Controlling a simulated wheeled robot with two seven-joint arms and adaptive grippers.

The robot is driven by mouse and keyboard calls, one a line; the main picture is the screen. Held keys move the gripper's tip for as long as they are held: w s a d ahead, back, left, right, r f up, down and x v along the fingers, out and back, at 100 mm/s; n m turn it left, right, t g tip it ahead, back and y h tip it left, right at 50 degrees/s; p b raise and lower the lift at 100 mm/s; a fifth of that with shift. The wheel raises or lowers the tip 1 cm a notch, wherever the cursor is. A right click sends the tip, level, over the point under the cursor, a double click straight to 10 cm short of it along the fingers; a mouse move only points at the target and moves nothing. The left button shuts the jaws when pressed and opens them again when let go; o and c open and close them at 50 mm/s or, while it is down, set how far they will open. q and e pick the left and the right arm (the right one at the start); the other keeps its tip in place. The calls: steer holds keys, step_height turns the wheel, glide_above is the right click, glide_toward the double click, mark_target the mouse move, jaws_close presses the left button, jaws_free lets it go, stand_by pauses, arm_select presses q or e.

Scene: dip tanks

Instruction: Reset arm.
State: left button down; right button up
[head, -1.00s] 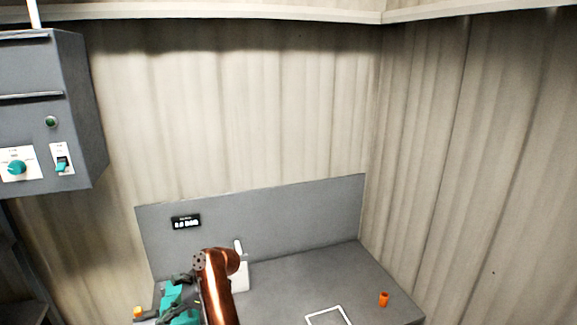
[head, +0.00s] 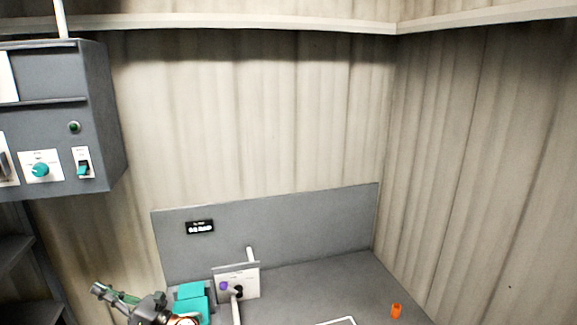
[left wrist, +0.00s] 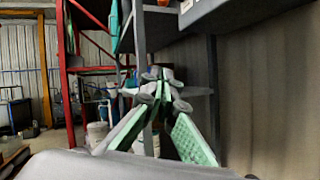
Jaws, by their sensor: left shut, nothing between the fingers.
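My left gripper (head: 100,290) is at the lower left in the head view, left of the grey bench and pointing up and left. It is shut and holds nothing. In the left wrist view its green-padded fingers (left wrist: 161,76) come together near the middle, in front of a grey upright post. My right gripper is in neither view.
The bench (head: 310,285) bears teal blocks (head: 192,300), a white panel (head: 250,284) with a purple knob, and an orange cup (head: 396,311). A grey control box (head: 110,120) hangs upper left above dark shelves (head: 14,245). A red frame (left wrist: 66,90) stands beyond the gripper.

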arm_select(q)
steer(key=w+d+f+m+t+h, duration=0.15)
steer(key=d+m+t+h, duration=0.4)
steer(key=m+t, duration=0.7)
steer(key=w+d+m+t+h, duration=0.3)
steer(key=d+m+t+h, duration=0.35)
steer(key=m, duration=0.95)
steer(key=s+d+f+m+g+h, duration=0.2)
steer(key=d+f+m+h, duration=0.2)
steer(key=f+m+h, duration=0.45)
steer(key=s+d+f+m+g+h, duration=0.2)
steer(key=s+d+f+m+h, duration=0.3)
steer(key=f, duration=0.7)
steer(key=s+f+m+g+y, duration=0.2)
steer(key=s+f+m+g, duration=0.35)
steer(key=s+f, duration=0.6)
steer(key=s+a+f+m+g+y, duration=0.1)
steer(key=s+f+g, duration=0.35)
steer(key=s, duration=0.55)
steer(key=s+a+f+m+g+y, duration=0.1)
steer(key=s+f+g, duration=0.4)
steer(key=s, duration=0.5)
step_height(320, 180, down, 32)
steer(key=s+d+b, duration=0.1)
steer(key=b, duration=0.1)
steer(key=s+f+m+g+h+b, duration=0.1)
steer(key=s+f+b, duration=0.1)
steer(key=s+f, duration=1.7)
steer(key=shift+s+f, duration=0.4)
steer(key=shift+s, duration=0.05)
